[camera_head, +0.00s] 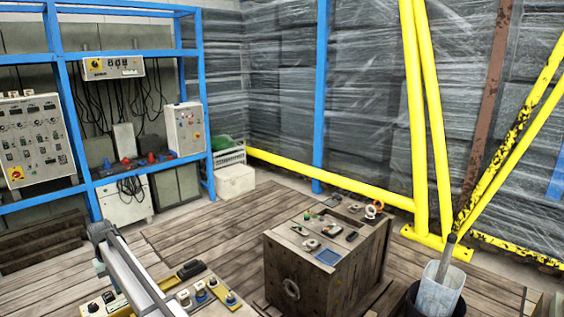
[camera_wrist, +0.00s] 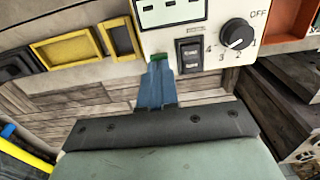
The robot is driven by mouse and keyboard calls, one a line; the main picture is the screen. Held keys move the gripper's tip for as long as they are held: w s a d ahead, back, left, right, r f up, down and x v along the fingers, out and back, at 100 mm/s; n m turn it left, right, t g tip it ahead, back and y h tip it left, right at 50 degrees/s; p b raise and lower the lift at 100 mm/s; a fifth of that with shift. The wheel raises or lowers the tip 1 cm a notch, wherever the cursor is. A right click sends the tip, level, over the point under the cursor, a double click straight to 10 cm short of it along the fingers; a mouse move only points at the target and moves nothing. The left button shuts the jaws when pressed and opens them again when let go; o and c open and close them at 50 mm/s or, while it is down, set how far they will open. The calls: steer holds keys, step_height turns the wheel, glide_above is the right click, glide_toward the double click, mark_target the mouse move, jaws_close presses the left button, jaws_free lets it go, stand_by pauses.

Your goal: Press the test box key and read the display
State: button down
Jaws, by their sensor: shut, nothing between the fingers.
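The test box (camera_wrist: 215,60) is a pale box at the top of the wrist view, partly cut off by the frame edge. Its face carries a black rocker switch (camera_wrist: 192,55) and a black rotary knob (camera_wrist: 236,32) marked OFF and 1 to 4. A pale display panel (camera_wrist: 172,12) with dark marks is cut off at the top, and I cannot read it. A small green key (camera_wrist: 161,57) shows at the box's lower left, partly hidden by my fingertips. My gripper (camera_wrist: 157,72) is shut and empty, its blue fingertips at the key; contact is unclear.
Yellow frames (camera_wrist: 65,48) and a black part (camera_wrist: 14,66) lie left of the box. An orange tray (camera_wrist: 290,20) is at the right. In the head view, a wooden crate (camera_head: 310,275) holds small parts, and a bucket (camera_head: 440,285) stands beside it.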

steer(key=shift+f, duration=0.5)
stand_by(0.4)
steer(key=shift+r, duration=3.5)
